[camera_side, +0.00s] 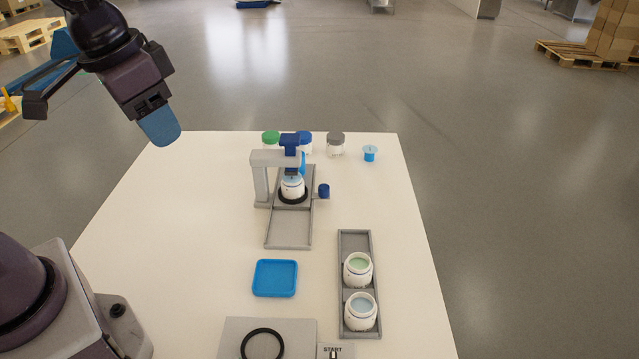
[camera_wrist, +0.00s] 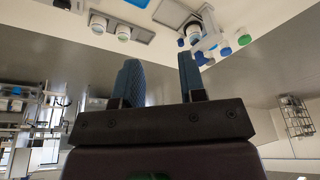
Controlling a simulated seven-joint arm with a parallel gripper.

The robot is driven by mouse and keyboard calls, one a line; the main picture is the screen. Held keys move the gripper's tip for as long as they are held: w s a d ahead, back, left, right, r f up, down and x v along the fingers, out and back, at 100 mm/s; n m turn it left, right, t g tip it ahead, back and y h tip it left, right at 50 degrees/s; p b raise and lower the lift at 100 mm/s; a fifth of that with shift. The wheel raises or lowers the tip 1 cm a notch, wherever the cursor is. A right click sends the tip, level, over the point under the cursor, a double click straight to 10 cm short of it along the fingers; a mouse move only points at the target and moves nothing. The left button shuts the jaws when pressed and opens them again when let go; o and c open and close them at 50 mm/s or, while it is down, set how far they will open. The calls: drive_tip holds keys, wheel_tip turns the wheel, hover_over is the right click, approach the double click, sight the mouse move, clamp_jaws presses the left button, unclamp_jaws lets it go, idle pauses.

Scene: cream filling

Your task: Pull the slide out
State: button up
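The filling station's grey frame (camera_side: 262,180) stands on the table with a dark blue dispenser head (camera_side: 290,143). A grey slide track (camera_side: 289,230) runs from under the frame toward the front, its front part empty. A white jar (camera_side: 292,187) stands upright in a black ring under the head; it also shows in the wrist view (camera_wrist: 194,33). A dark blue knob (camera_side: 324,190) sticks out at the station's right side. My gripper (camera_side: 163,130) is high at the upper left, well apart from the station. In the wrist view its fingers (camera_wrist: 161,68) are apart with nothing between them.
A grey tray (camera_side: 345,245) at right holds two open jars, one with green filling (camera_side: 358,266), one pale blue (camera_side: 360,308). A blue square tray (camera_side: 275,278) lies in front. Jars with green (camera_side: 270,137), blue and grey (camera_side: 336,138) lids stand behind. The table's left side is clear.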

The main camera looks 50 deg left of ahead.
drive_tip(key=w+d+f+m+g+y, duration=0.1)
drive_tip(key=w+f+m+g, duration=0.35)
drive_tip(key=w, duration=1.05)
drive_tip(key=m+t+y, duration=0.2)
drive_tip(key=m+y, duration=0.1)
drive_tip(key=m, duration=1.2)
approach(324, 187)
drive_tip(key=x, duration=0.9)
drive_tip(key=shift+a+f, duration=0.15)
drive_tip(key=shift+f, duration=0.15)
clamp_jaws()
